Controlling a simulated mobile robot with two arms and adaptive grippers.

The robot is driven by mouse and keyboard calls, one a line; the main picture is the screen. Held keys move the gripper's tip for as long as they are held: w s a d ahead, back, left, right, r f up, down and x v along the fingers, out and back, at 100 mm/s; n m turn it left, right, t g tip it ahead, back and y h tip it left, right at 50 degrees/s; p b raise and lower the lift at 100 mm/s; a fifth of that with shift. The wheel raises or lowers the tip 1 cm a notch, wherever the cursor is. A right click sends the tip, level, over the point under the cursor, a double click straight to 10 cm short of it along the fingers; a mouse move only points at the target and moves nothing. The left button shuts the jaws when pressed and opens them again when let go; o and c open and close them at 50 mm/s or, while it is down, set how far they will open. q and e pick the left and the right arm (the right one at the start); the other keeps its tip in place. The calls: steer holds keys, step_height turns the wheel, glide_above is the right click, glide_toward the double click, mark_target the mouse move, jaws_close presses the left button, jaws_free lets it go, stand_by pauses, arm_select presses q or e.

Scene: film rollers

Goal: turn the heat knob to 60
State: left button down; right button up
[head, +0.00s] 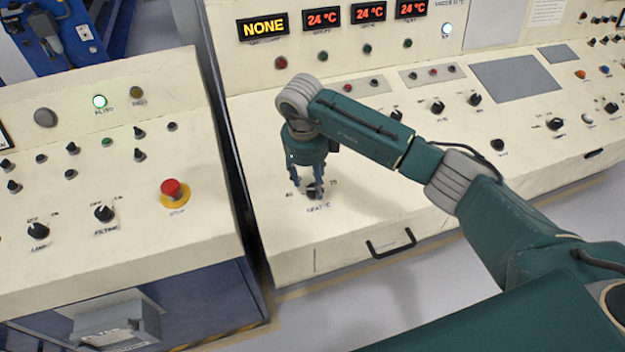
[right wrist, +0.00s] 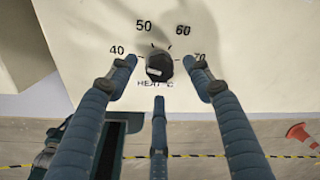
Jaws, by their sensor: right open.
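The heat knob (right wrist: 159,67) is a black round knob on the cream panel, with marks 40, 50, 60 and 70 around it and the label HEAT °C below it. A short pale line shows on its front side, near the lower left; which number it points to is not clear. In the head view the knob (head: 315,191) is partly hidden by my right gripper (head: 308,190), which points down over it. In the right wrist view the open fingers (right wrist: 162,80) stand either side of the knob, apart from it, with a third finger below. My left gripper is not in view.
The cream console (head: 350,225) carries other knobs, lamps and displays reading NONE and 24 °C. A black handle (head: 391,243) is on its front. A left console (head: 100,215) has a red stop button (head: 172,190). An orange cone (right wrist: 302,136) stands on the floor.

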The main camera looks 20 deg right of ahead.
mark_target(314, 190)
steer(key=shift+w+f, duration=0.1)
steer(key=shift+f, duration=0.55)
steer(key=shift+d+f, duration=0.1)
steer(key=shift+f, duration=0.55)
steer(key=c, duration=1.1)
